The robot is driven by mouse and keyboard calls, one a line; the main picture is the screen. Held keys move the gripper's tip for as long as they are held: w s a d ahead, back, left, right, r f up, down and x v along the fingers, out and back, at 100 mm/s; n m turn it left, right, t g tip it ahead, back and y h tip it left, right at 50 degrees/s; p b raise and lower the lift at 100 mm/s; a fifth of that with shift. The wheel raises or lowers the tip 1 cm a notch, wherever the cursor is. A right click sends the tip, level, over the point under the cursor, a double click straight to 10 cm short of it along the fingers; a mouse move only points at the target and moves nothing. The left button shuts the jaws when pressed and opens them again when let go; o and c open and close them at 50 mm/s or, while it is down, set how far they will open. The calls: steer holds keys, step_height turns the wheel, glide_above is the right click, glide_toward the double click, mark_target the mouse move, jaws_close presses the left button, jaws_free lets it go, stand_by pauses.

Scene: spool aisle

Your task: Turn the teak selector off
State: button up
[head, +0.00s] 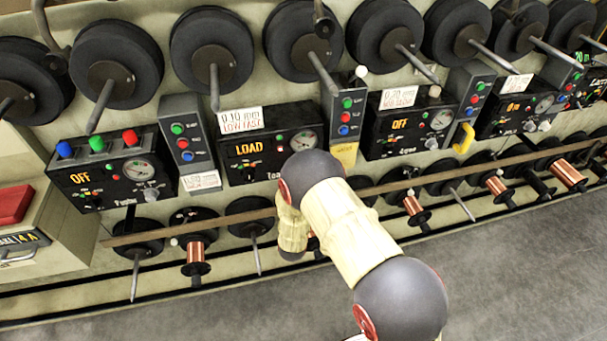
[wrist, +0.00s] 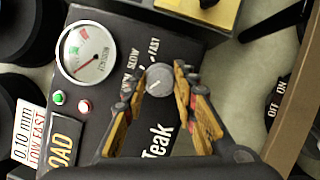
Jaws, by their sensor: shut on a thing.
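The teak selector (wrist: 158,77) is a round grey knob on a black panel (wrist: 128,38) lettered "Teak" in the wrist view. Marks including SLOW and FAST surround it. My gripper (wrist: 160,87) has its yellow-and-black fingers on both sides of the knob, shut on it. In the head view, the teak panel (head: 236,168) has an orange LOAD display (head: 249,149). My arm hides the knob and my gripper there. The exact mark the knob points to cannot be made out.
Similar panels stand alongside, including the left one (head: 83,192) and right one (head: 378,150), both reading OFF. Black spools (head: 212,40) line the top. A brown rail (head: 225,222) and copper spools (head: 195,255) run below. Grey floor (head: 510,270) is clear.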

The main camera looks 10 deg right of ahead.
steer(key=shift+a, duration=0.1)
steer(key=o, duration=1)
steer(key=shift+o, duration=0.7)
steer(key=shift+s, duration=0.1)
steer(key=v, duration=1.1)
steer(key=shift+s, duration=0.35)
steer(key=shift+a+f, duration=0.1)
steer(key=shift+a, duration=0.05)
